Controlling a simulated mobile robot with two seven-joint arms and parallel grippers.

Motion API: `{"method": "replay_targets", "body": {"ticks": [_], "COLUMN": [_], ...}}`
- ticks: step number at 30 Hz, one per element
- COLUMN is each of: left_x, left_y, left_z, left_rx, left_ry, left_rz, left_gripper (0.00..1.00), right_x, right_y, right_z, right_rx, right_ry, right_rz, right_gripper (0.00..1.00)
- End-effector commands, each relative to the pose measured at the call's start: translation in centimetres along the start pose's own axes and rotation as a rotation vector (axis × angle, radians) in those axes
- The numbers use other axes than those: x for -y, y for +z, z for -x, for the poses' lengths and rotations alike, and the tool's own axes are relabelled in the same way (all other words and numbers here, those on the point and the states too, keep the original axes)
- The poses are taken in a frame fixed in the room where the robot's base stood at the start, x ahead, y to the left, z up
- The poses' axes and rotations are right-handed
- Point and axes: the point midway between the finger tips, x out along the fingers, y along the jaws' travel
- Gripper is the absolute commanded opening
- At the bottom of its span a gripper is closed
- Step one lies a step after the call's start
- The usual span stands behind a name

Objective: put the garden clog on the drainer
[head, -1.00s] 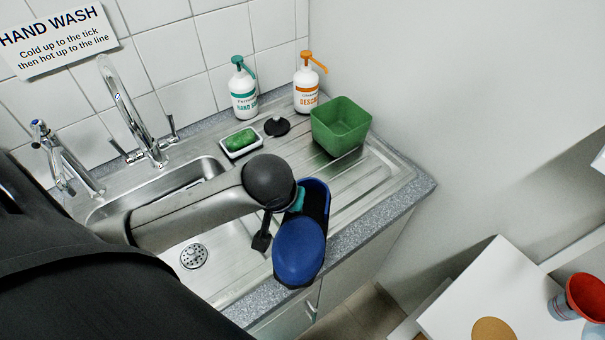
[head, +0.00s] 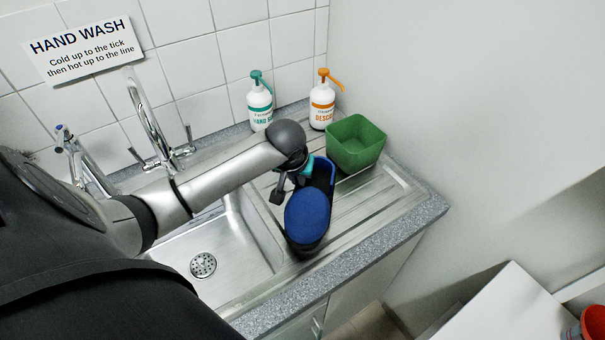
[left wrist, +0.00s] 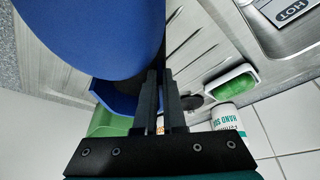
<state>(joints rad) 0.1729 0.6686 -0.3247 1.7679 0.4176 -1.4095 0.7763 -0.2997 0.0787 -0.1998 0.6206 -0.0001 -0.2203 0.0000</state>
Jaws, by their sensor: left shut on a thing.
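The garden clog (head: 308,215), dark with a blue upper, is over the left part of the ribbed metal drainer (head: 395,192) in the head view. Its toe points toward the counter's front edge. My left gripper (head: 284,190) is shut on the clog near its heel end, at the left side. In the left wrist view the clog (left wrist: 95,30) fills the upper left, and the fingers (left wrist: 160,80) meet its edge. I cannot tell whether its sole touches the drainer. My right gripper is not in view.
A green tub (head: 356,145) stands on the drainer just behind the clog. Two pump bottles, one teal-topped (head: 260,103) and one orange-topped (head: 322,100), stand at the back. The sink basin (head: 240,262) lies left. Green soap (left wrist: 236,82) sits in a dish. The drainer's right part is clear.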

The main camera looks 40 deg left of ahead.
Motion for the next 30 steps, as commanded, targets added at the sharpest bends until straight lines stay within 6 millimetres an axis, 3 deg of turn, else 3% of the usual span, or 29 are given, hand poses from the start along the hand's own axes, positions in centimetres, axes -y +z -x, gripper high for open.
{"method": "replay_targets", "body": {"ticks": [4, 14, 21, 30], "left_x": [-0.1, -0.1, 0.0, -0.1], "left_y": [-2.5, -4.7, -3.2, -3.2], "left_z": [-0.9, -1.9, -5.0, -5.1], "left_rx": [-0.003, -0.003, 0.000, -0.002], "left_ry": [0.002, 0.003, 0.001, 0.002], "left_rz": [0.003, 0.001, -0.001, 0.000], "left_gripper": [0.00, 0.00, 0.00, 0.00], "right_x": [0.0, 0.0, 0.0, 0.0], "right_y": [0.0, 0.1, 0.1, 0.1], "right_z": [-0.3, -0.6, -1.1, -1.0], "right_rx": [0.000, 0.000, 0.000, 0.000], "right_ry": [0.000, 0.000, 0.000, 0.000], "right_rz": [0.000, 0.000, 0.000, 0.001], "right_gripper": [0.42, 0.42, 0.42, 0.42]}}
